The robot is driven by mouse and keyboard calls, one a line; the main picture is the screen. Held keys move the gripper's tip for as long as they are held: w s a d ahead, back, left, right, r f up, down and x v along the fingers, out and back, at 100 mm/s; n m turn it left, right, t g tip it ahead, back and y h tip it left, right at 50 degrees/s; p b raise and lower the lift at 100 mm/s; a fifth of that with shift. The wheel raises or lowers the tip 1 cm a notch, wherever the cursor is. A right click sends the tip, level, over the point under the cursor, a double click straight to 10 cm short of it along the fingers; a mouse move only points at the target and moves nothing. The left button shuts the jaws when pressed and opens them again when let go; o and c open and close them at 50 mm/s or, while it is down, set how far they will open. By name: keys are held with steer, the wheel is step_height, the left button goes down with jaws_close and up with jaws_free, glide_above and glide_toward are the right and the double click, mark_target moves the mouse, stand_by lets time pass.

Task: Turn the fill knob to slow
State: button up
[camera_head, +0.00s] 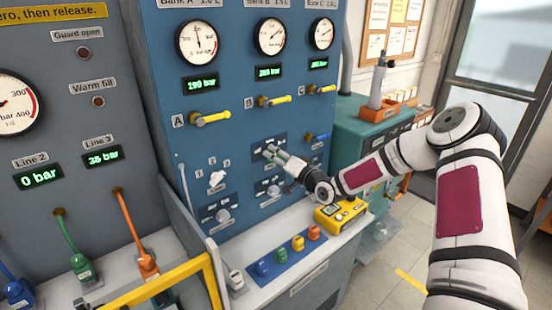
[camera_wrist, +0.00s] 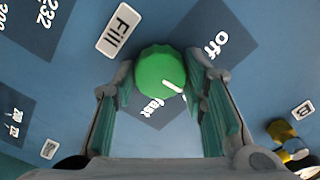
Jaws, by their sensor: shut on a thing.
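The fill knob is a round green knob (camera_wrist: 160,72) on the blue panel, beside a white "Fill" label (camera_wrist: 119,29) in the wrist view. Its white pointer line slants down and right in that view, toward the right finger. "Off" (camera_wrist: 216,43) reads at the upper right and "fast" (camera_wrist: 153,107) just below the knob. No "slow" mark can be read; the right finger covers part of the dial plate. My gripper (camera_wrist: 160,85) is shut on the knob, one finger on each side. In the head view my gripper (camera_head: 275,154) reaches the panel and hides the knob.
Yellow valve handles (camera_head: 212,118) stick out above my gripper, and a blue handle (camera_head: 318,137) lies to its right. Other knobs (camera_head: 223,215) sit lower on the panel. A ledge below holds a yellow device (camera_head: 341,212) and a blue strip (camera_head: 282,262) with small coloured parts.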

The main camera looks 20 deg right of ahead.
steer(key=shift+m, duration=0.5)
steer(key=o, duration=1.2)
steer(key=shift+c, duration=0.2)
steer(key=v, duration=1.2)
